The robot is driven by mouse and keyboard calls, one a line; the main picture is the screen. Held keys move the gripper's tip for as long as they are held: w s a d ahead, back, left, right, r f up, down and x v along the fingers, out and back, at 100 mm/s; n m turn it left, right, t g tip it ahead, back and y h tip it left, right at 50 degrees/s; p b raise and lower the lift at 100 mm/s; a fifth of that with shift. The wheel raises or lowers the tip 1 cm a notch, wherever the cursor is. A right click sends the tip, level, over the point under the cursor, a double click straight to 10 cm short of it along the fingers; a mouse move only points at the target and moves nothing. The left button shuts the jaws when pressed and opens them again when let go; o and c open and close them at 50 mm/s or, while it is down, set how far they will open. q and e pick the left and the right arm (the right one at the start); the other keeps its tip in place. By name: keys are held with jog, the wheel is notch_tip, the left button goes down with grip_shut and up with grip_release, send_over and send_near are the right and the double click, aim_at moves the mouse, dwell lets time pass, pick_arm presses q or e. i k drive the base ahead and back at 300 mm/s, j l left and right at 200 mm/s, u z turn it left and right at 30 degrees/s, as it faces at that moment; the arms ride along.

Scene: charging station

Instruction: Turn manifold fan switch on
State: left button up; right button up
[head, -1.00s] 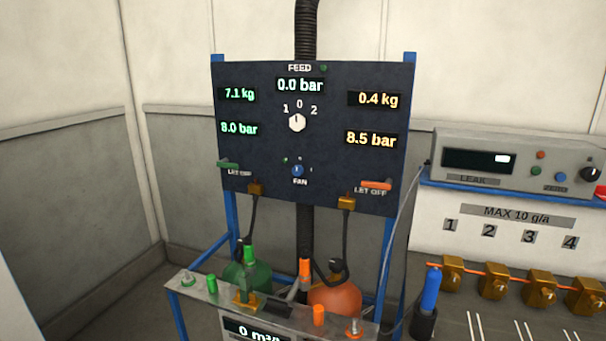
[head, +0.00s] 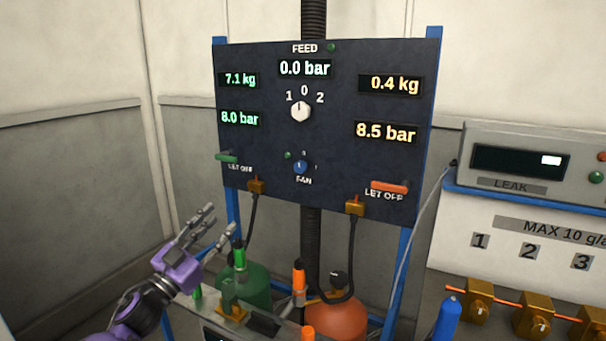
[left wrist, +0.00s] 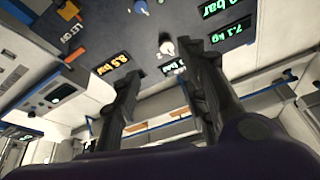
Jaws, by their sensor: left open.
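The fan switch (head: 300,167) is a small blue knob above the word FAN, low in the middle of the dark manifold panel (head: 340,100). A small green light (head: 288,155) is to its upper left. My left gripper (head: 219,222) is open and empty, below and left of the switch, apart from the panel. In the left wrist view its fingers (left wrist: 163,75) are spread with nothing between them, and the panel appears tilted beyond them. My right gripper is not in view.
A white feed knob (head: 300,111) is above the fan switch. Green (head: 226,157) and orange (head: 389,187) let-off levers flank it. Brass fittings with black hoses hang from the panel's lower edge. Green and orange bottles (head: 337,318) stand below. A leak meter (head: 530,165) is at right.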

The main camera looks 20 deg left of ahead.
aim_at(300, 167)
jog(key=i+l, duration=0.1)
jog(key=i, duration=0.35)
jog(key=i+l, duration=0.15)
jog(key=i, duration=0.25)
